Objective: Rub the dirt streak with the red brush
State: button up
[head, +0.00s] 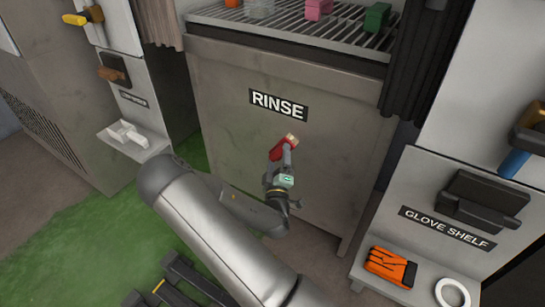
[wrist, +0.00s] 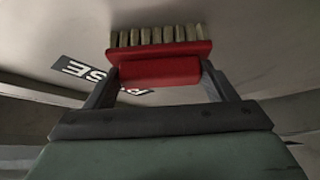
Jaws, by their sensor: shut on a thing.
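The red brush (head: 277,152) is held in front of the grey RINSE cabinet panel (head: 230,130), just below the RINSE label. In the wrist view the red brush (wrist: 158,70) lies between the two fingers, with its pale bristles pointing away from my gripper. My gripper (head: 286,160) is shut on the brush's red handle. I cannot tell whether the bristles touch the panel. The panel shows faint smudges, but I cannot pick out a distinct dirt streak; the brush and arm may cover part of the surface.
A wire rack (head: 290,22) above the panel holds a pink block (head: 318,9) and a green block (head: 377,18). At right, a glove shelf (head: 427,262) carries an orange glove (head: 391,267) and a white ring (head: 452,293). A white bracket (head: 128,134) is at left.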

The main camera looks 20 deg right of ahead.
jog(key=s+d, duration=0.4)
jog(key=s, duration=0.1)
jog(key=shift+s+d+b, duration=0.2)
jog(key=shift+s+b, duration=0.2)
jog(key=shift+b, duration=0.05)
dwell(0.4)
jog(key=s+a, duration=0.3)
jog(key=a, duration=0.2)
jog(key=shift+s, duration=0.2)
jog(key=shift+a, duration=0.15)
jog(key=shift+s+a+p, duration=0.35)
jog(key=shift+s+a, duration=0.55)
jog(key=shift+a, duration=0.25)
jog(key=shift+r, duration=0.1)
